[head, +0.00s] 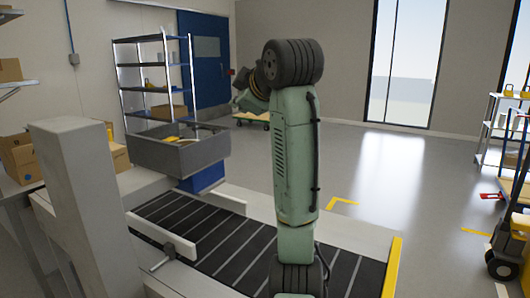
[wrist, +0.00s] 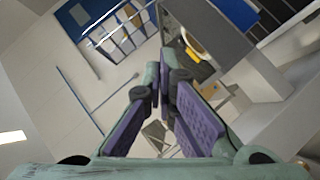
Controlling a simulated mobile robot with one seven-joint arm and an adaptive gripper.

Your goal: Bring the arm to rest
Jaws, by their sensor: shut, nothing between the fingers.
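My gripper (wrist: 164,85) shows in the wrist view, with its two purple-padded fingers drawn together toward the tips and nothing between them. In the head view my arm stands raised and folded above the conveyor (head: 238,250), and its far links pass behind the dark elbow joint. The gripper itself cannot be made out there.
A grey bin (head: 180,158) with a few small items stands at the conveyor's far left. It also shows beyond the fingertips in the wrist view (wrist: 228,38). A pale post (head: 80,185), boxes (head: 20,158) and a shelf rack (head: 152,75) are left.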

